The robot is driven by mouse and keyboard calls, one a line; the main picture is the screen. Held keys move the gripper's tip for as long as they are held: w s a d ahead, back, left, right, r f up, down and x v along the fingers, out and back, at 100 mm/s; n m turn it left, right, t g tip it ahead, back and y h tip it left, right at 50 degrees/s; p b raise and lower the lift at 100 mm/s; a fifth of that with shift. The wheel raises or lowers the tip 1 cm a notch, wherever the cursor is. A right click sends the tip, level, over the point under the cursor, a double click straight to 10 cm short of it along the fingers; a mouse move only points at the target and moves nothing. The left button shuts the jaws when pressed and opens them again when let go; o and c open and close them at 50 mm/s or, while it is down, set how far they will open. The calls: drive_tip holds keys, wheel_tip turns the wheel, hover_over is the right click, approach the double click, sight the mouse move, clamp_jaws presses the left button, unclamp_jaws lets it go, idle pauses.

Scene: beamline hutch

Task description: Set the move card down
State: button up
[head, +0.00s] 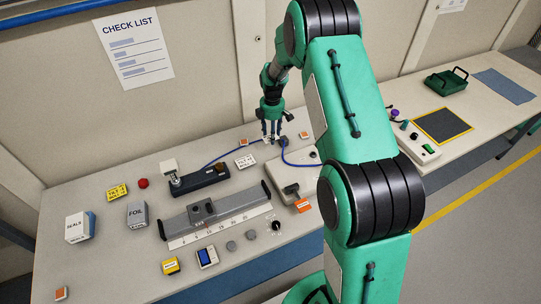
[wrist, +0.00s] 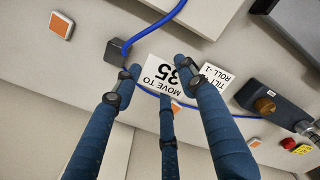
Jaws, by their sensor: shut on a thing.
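The move card (wrist: 158,72) is white with black print reading "MOVE TO 35", upside down in the wrist view. My gripper (wrist: 155,70) has its blue fingers around the card and is shut on it. In the head view my gripper (head: 271,137) is low over the back of the bench, and the card is mostly hidden by the fingers. I cannot tell whether the card touches the bench top. A second white card reading "TILT ROLL -1" (wrist: 214,80) lies close beside it; it also shows in the head view (head: 245,161).
A blue cable and its dark block (wrist: 115,51) are close beside my fingers. A dark blue device with a brown knob (head: 200,179) stands to the left. A grey rail with a scale (head: 218,209) lies in front. Orange-and-white tags (head: 304,135) are nearby. Bare bench (head: 100,250) shows front left.

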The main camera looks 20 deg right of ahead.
hover_over(272, 154)
drive_tip(key=shift+w+f+b, duration=0.1)
drive_tip(key=shift+f+b, duration=0.25)
drive_tip(key=shift+f, duration=2.75)
drive_tip(key=shift+f, duration=0.15)
drive_tip(key=shift+f, duration=1.75)
drive_tip(key=shift+f+b, duration=0.15)
drive_tip(key=shift+b, duration=0.15)
drive_tip(key=o, duration=0.6)
drive_tip(key=shift+o, duration=0.2)
wheel_tip(272, 154, up, 12)
drive_tip(key=shift+r+p, duration=0.2)
drive_tip(key=shift+p, duration=0.55)
